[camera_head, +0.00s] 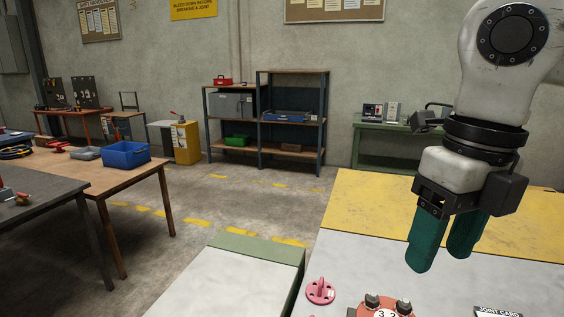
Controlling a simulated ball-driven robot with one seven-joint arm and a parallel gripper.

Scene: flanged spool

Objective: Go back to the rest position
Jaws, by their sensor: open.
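My gripper (445,243) is on the right of the head view, pointing down with its two green fingers apart and nothing between them. It hangs above the grey and yellow worktop (390,207). The arm above it rises out of the top right of the picture. A pink round flanged piece (320,291) lies on the worktop, below and left of the gripper. A red-orange numbered fixture (388,307) with dark knobs is cut off by the bottom edge.
A card reading "JOINT CARD" (497,312) lies at the bottom right. A pale bench with a green edge (230,280) stands left of the worktop. A wooden table with a blue bin (125,154) is at left. Shelves (290,128) stand at the wall; open floor lies between.

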